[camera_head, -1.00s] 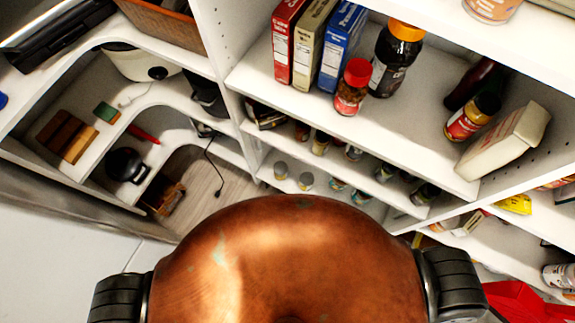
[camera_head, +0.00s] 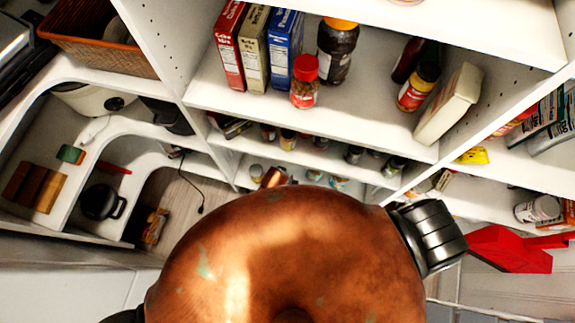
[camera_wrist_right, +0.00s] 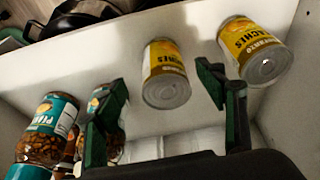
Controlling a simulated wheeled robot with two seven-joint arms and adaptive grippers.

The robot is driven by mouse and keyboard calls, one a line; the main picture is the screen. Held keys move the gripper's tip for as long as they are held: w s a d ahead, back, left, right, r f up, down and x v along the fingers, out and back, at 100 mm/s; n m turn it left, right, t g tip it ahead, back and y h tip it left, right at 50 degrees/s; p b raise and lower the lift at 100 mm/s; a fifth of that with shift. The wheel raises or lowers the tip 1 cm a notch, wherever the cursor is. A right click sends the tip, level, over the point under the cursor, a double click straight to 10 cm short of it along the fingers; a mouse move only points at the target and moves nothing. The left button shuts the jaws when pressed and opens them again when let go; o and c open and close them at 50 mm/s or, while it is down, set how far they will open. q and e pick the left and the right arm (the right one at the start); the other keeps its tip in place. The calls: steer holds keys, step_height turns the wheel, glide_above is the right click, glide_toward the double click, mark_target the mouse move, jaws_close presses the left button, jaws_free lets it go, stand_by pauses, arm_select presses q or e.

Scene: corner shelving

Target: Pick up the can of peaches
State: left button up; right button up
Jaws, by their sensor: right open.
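In the right wrist view, a can with a yellow label ending in "ACHES" (camera_wrist_right: 165,73) stands on a white shelf (camera_wrist_right: 125,48). A similar yellow-labelled can (camera_wrist_right: 254,52) is to its right. My right gripper (camera_wrist_right: 161,79) is open and empty. The first can appears in the gap between its two dark fingers, apart from both; its depth from the fingertips is hard to judge. My left gripper is not in the head view.
In the right wrist view, jars with teal labels (camera_wrist_right: 47,128) stand left of the fingers, one partly behind the left finger. In the head view, boxes (camera_head: 256,50), a red-capped jar (camera_head: 304,82) and bottles stand on the shelf above (camera_head: 375,122).

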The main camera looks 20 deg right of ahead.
steer(key=shift+w+d+r, duration=0.25)
steer(key=shift+w+r, duration=0.3)
steer(key=shift+w, duration=0.2)
steer(key=shift+w+d+f, duration=0.15)
steer(key=shift+w+f, duration=0.05)
steer(key=b+x, duration=0.2)
steer(key=x, duration=0.5)
steer(key=shift+f+b, duration=0.15)
steer(key=shift+b, duration=0.2)
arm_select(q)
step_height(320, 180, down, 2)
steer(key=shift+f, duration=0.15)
arm_select(e)
steer(key=shift+c, duration=0.6)
steer(key=c, duration=1.6)
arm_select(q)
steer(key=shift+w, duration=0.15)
arm_select(e)
steer(key=shift+s, duration=0.1)
